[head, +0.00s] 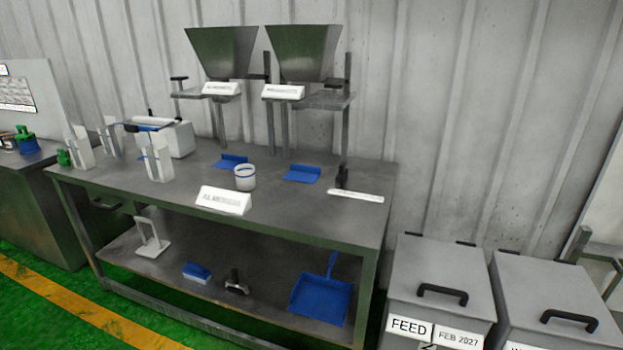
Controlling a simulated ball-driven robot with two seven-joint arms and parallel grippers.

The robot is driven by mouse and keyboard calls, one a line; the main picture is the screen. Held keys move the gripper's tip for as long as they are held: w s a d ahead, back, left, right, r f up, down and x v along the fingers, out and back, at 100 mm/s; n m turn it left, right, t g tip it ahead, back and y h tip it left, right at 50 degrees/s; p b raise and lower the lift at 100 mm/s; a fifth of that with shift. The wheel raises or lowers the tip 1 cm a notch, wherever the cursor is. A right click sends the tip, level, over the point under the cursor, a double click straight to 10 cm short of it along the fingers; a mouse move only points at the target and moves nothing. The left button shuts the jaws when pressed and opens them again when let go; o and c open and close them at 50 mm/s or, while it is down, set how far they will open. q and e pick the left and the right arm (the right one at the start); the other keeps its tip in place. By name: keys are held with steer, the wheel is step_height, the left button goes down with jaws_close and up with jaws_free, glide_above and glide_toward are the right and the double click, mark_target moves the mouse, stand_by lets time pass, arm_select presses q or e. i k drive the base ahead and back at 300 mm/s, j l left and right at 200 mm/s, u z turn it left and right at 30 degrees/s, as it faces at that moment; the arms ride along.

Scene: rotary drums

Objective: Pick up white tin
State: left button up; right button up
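A small white round tin (245,181) stands upright near the middle of the dark grey table top (300,212). A blue band shows near its rim. A white sign (224,200) sits in front of it, toward the table's front edge. Neither of my grippers is in the head view, and nothing touches the tin.
Blue scoops (302,173) lie behind the tin, under two metal hoppers (222,50) on stands. White holders and a white box (178,138) stand at the left. A lower shelf holds a blue dustpan (320,297). Lidded grey bins (440,267) stand at the right.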

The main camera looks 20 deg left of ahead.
mark_target(244, 174)
steer(key=j+z, duration=0.9)
steer(key=j, duration=0.25)
steer(key=k+j+z, duration=0.1)
steer(key=j+z, duration=0.35)
steer(key=j, duration=0.1)
